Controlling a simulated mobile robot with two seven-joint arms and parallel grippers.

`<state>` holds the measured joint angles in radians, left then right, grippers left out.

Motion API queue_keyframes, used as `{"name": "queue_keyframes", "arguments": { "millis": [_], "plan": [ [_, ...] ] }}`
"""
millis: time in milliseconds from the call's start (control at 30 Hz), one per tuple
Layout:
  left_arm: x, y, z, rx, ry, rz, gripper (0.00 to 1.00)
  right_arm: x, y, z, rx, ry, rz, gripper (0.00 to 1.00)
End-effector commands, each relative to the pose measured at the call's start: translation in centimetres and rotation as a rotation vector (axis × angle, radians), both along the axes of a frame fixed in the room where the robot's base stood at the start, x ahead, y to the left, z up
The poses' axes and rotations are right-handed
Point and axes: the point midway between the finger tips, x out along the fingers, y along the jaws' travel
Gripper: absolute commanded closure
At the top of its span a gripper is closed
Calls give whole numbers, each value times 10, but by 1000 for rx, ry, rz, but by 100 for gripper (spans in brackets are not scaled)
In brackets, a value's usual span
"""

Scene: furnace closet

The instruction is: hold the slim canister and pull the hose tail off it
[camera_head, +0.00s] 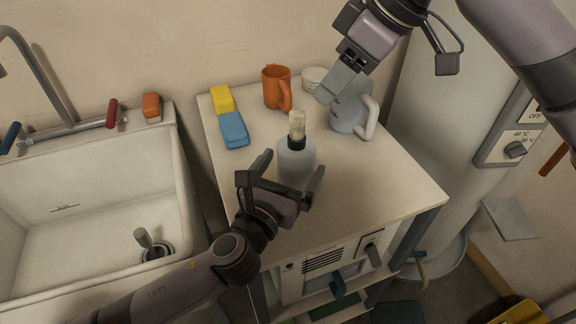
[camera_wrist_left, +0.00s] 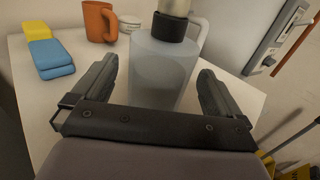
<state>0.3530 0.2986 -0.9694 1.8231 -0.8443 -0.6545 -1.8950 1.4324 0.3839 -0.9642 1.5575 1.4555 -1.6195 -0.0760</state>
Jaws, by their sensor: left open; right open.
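The slim canister (camera_head: 296,165) is a pale grey-blue cylinder standing upright on the cabinet top, with a black collar. The hose tail (camera_head: 297,123) is a short beige piece sticking up from the collar; its top is cut off in the left wrist view (camera_wrist_left: 174,6). My left gripper (camera_head: 291,166) is open, with one finger on each side of the canister (camera_wrist_left: 160,68); in the wrist view gaps show between the fingers and the body. My right gripper (camera_head: 338,84) is open and empty, up and to the right of the tail, in front of the grey jug.
The grey jug (camera_head: 347,112) stands right of the canister, partly hidden. A sink (camera_head: 90,205) is left, a tall tank (camera_head: 425,130) right. The cabinet's front right is clear.

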Motion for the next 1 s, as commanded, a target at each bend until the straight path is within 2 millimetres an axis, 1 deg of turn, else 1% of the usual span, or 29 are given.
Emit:
{"name": "queue_keyframes", "arguments": {
  "millis": [33,100,233,367,600,633,667,700,767,800,833,867,900,933,967,1000],
  "plan": [
    [7,-3,1,-2,-1,0,0,0,0,0,0,0,0,57],
    [13,-6,1,-1,-1,0,0,0,0,0,0,0,0,57],
    [22,-9,0,-1,1,0,0,0,0,0,0,0,0,57],
    [26,-11,1,-2,1,-1,0,0,0,0,0,0,0,57],
    [27,-11,0,-1,0,-1,0,0,0,0,0,0,0,57],
    [27,-11,0,-1,0,-1,6,0,0,0,0,-1,0,57],
    [27,-11,0,-1,0,-1,16,0,0,0,0,-1,0,57],
    [27,-11,0,-1,0,-1,29,0,0,0,0,-1,0,57],
    [26,-11,0,-1,0,-1,49,0,0,0,0,-1,0,57],
    [26,-11,0,-1,0,-1,62,0,0,0,0,-1,0,57],
    [26,-11,0,-1,0,-1,71,0,0,0,0,-1,0,57],
    [27,-11,0,-1,0,-1,31,0,0,0,0,-1,0,57],
    [26,-11,0,-1,0,-1,44,0,0,0,0,-1,0,57],
    [26,-11,0,-1,0,-1,54,0,0,0,0,-1,0,57],
    [26,-11,0,-1,0,-1,58,0,0,0,0,-1,0,57],
    [26,-11,0,-1,0,0,58,0,0,0,0,-1,0,57]
  ]
}}
